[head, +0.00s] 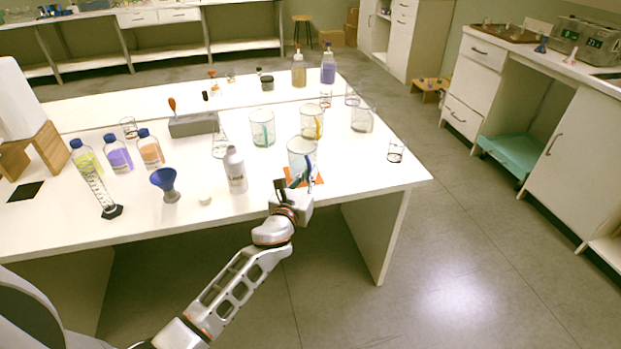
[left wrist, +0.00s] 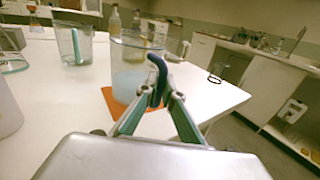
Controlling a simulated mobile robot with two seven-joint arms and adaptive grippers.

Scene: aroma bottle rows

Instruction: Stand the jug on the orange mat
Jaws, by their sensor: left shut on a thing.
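The jug (head: 300,150) is a clear beaker-like vessel with a blue handle, near the table's front right part. It also shows in the left wrist view (left wrist: 128,78), roughly upright. My left gripper (head: 290,186) is shut on the jug's blue handle (left wrist: 157,78); its fingers show in the left wrist view (left wrist: 158,101). The orange mat (head: 319,177) lies flat on the table, partly hidden by the jug and gripper. In the left wrist view the jug's base overlaps the mat (left wrist: 109,101). I cannot tell whether the base touches it. My right gripper is not in view.
Similar jugs with green (head: 262,128) and yellow (head: 312,122) handles stand behind. A white bottle (head: 235,170) and blue funnel (head: 165,184) stand to the left. A small glass (head: 396,151) is at the right. The table (head: 375,178) is bare right of the mat.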

